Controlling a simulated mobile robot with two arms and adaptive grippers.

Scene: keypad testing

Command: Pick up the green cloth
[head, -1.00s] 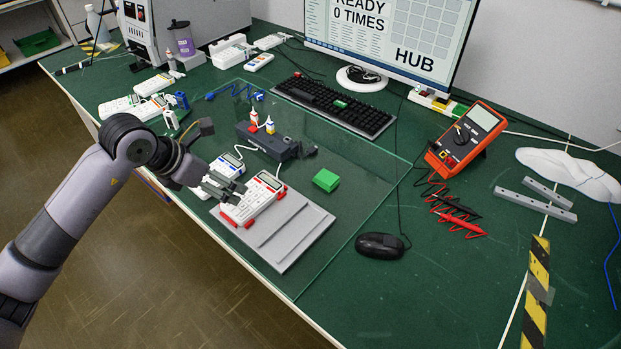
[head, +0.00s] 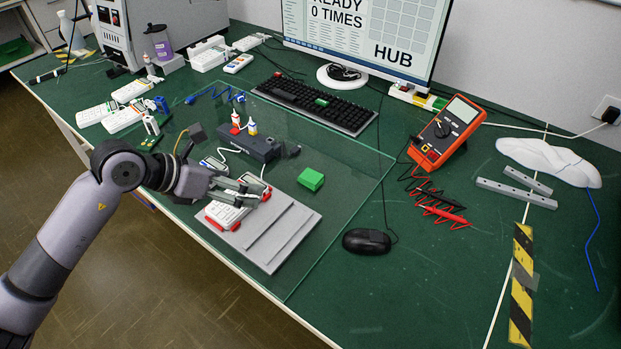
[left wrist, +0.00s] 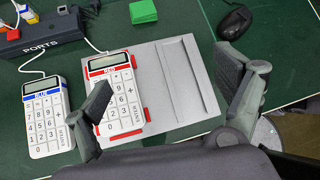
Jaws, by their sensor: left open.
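The green cloth (head: 311,179) is a small, folded, block-like green piece lying on the bench mat, just beyond the grey tray (head: 262,250). My left gripper (head: 262,192) is open and empty. It hangs over the red-trimmed keypad, to the left of the cloth and apart from it. In the left wrist view its fingers (left wrist: 165,88) spread on either side of the keypad and tray, with the cloth beyond them. My right gripper is not in view.
The red-trimmed keypad (left wrist: 118,112) sits on the tray, with a blue-trimmed keypad (left wrist: 46,120) beside it. A dark ports box (head: 250,143) with cables stands behind. A mouse (head: 366,241) lies at right, below an orange multimeter (head: 447,132). Mat around the cloth is mostly clear.

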